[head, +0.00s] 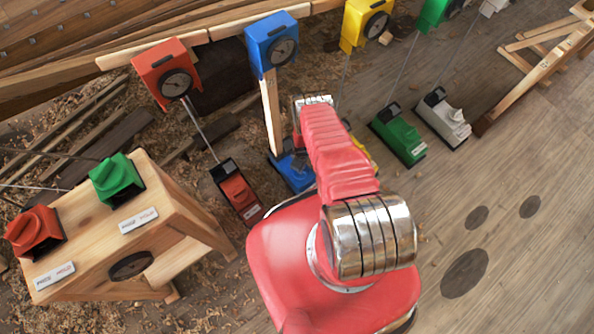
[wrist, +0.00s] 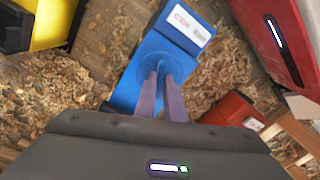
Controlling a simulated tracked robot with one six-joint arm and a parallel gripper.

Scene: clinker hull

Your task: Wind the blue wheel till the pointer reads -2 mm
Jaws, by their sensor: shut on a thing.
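The blue dial gauge (head: 271,42) is at the top of a wooden post in the head view. Its round dark face (head: 284,51) shows, but the pointer's reading is too small to make out. The blue winding unit (head: 293,172) sits at the foot of the post, partly hidden by my arm. In the wrist view, the blue unit carries a white label (wrist: 188,25). My gripper (wrist: 160,72) is shut, its two fingertips close together on the blue wheel (wrist: 150,52). The wheel's gripped part is mostly hidden between the fingers. My arm hides the gripper in the head view.
A red unit (head: 238,192) lies left of the blue one; a green unit (head: 399,135) and a white one (head: 443,117) stand right. A yellow unit (wrist: 48,22) is close by in the wrist view. A wooden bench (head: 190,230) stands left. Open floor lies right.

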